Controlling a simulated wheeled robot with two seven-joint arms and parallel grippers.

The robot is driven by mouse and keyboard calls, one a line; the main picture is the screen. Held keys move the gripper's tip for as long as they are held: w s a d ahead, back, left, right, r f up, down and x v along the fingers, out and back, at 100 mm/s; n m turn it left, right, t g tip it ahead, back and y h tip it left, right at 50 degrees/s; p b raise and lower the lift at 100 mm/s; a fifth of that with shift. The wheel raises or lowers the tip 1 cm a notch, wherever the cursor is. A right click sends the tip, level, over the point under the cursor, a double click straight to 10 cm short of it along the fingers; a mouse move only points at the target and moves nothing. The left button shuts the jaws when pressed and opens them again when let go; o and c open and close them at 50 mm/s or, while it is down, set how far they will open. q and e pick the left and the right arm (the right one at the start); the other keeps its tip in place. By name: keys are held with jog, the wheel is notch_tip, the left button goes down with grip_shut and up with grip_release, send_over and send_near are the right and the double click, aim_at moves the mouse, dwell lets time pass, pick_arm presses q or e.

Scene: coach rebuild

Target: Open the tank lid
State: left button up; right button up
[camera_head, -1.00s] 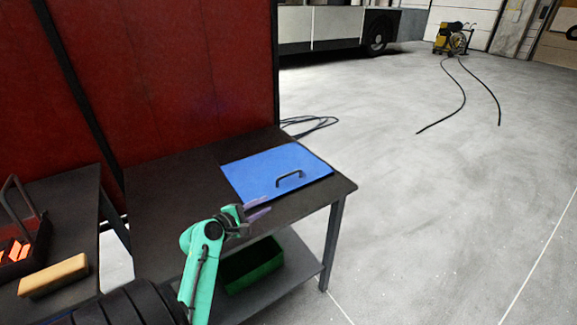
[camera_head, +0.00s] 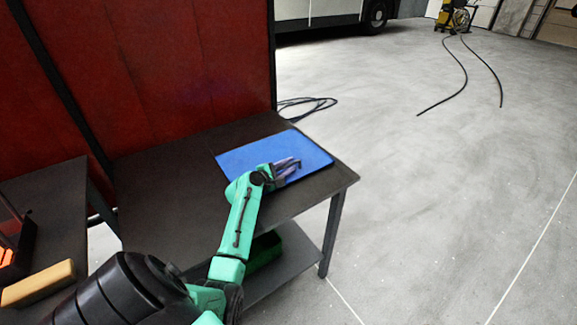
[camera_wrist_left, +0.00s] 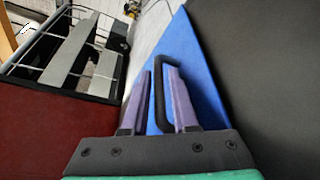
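The tank lid is a flat blue panel (camera_head: 240,158) lying at the far right end of the dark table, and it also shows in the left wrist view (camera_wrist_left: 205,75). Its black handle (camera_wrist_left: 160,95) shows in the left wrist view. My left gripper (camera_head: 288,168) is over the lid at the handle and hides it in the head view. In the left wrist view the purple fingers (camera_wrist_left: 159,75) are apart, with the handle's bar between them. Contact with the handle cannot be told. My right gripper is not in view.
The dark table (camera_head: 165,200) has bare top left of the lid. A green bin (camera_head: 264,252) sits on its lower shelf. A red partition (camera_head: 190,70) stands behind. A tan block (camera_head: 38,284) lies on the left bench. The floor at right is open, with hoses (camera_head: 455,90).

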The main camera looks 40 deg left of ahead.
pick_arm(q)
jog(key=shift+w, duration=0.1)
grip_shut()
jog(key=shift+f, duration=0.1)
dwell(1.3)
